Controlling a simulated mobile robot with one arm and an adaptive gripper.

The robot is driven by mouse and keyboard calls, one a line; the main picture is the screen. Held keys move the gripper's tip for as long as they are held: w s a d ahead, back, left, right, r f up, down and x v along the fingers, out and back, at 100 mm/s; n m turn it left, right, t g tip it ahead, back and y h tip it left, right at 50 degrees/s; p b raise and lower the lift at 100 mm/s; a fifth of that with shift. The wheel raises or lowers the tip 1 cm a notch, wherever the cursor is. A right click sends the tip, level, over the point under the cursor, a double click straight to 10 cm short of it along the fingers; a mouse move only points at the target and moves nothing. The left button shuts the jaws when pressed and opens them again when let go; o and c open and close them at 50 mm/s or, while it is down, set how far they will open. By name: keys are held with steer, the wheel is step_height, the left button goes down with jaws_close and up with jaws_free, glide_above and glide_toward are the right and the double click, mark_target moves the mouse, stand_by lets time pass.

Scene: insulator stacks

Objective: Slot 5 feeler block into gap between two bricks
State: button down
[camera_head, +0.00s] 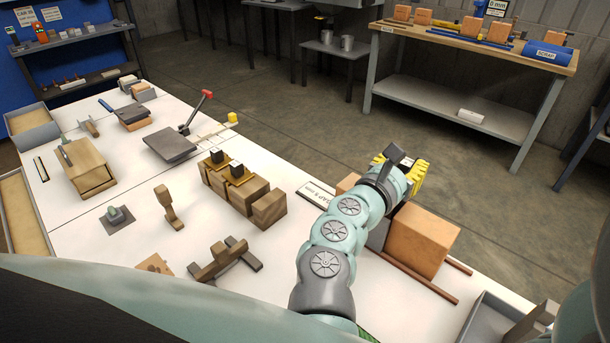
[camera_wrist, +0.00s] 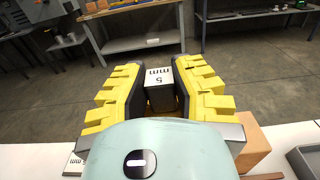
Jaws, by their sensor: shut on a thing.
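In the head view my gripper (camera_head: 408,170) is above the far side of the bricks, and the feeler block cannot be made out there. The near orange brick (camera_head: 420,239) rests on two brown rods. Part of another orange brick (camera_head: 347,183) shows left of my arm. My arm hides the gap between them. In the wrist view a brick (camera_wrist: 256,143) shows at lower right, beside my gripper.
A white sign marked "GAP 5 mm" (camera_head: 319,194) lies left of the bricks. Wooden blocks (camera_head: 241,190) stand further left on the white table. A grey tray (camera_head: 505,322) is at the front right. A workbench (camera_head: 473,47) stands beyond open floor.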

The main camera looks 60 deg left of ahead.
steer(key=shift+f+b, duration=3.35)
steer(key=shift+b, duration=0.4)
steer(key=c, duration=0.9)
jaws_free()
steer(key=shift+o, duration=0.2)
steer(key=shift+s, duration=0.1)
steer(key=v, duration=1.1)
steer(key=shift+s, duration=0.4)
steer(key=shift+d+r, duration=0.1)
steer(key=shift+d, duration=0.1)
